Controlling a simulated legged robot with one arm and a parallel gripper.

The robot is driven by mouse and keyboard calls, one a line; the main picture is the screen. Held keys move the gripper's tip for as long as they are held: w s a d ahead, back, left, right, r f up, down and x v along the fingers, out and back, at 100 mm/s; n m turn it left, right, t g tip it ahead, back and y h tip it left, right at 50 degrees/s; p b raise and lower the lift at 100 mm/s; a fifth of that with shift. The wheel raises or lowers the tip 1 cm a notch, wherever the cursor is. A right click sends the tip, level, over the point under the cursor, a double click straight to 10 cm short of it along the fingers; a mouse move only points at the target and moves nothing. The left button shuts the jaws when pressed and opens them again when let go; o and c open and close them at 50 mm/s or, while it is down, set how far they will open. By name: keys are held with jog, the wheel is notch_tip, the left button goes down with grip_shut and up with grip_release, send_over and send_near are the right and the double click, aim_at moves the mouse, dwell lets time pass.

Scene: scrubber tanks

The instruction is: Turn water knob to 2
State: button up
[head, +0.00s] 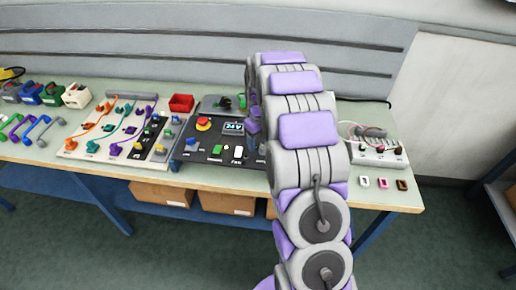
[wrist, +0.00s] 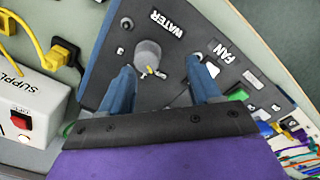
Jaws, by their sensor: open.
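The water knob (wrist: 149,53) is a round grey knob on the dark control panel (wrist: 120,28), under the white WATER label (wrist: 166,23) in the wrist view. A small yellow and white mark shows on its lower side. I cannot read the numbers around it. My gripper (wrist: 160,66) is open, with blue fingers reaching toward the panel on either side of the knob. The knob is nearer the left finger, and I cannot tell whether they touch. In the head view my arm hides the knob and most of the gripper; the panel (head: 199,146) shows left of the arm.
A FAN label (wrist: 224,53) and a switch are right of the knob. A white supply box (wrist: 35,98) with a red switch and yellow plugs (wrist: 62,52) are at left. In the head view, a red bin (head: 181,103) and a cable board (head: 75,147) stand left of the arm.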

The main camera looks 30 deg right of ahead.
aim_at(264, 146)
jog(key=d+f, duration=0.3)
jog(key=shift+d+f, duration=0.1)
jog(key=shift+d, duration=0.2)
jog(key=shift+a, duration=1.6)
jog(key=shift+c, duration=0.4)
jog(key=shift+d, duration=1.05)
jog(key=c, duration=0.5)
jog(key=shift+c, duration=0.6)
jog(key=shift+a, duration=0.5)
jog(key=c, duration=0.3)
jog(key=shift+d, duration=0.2)
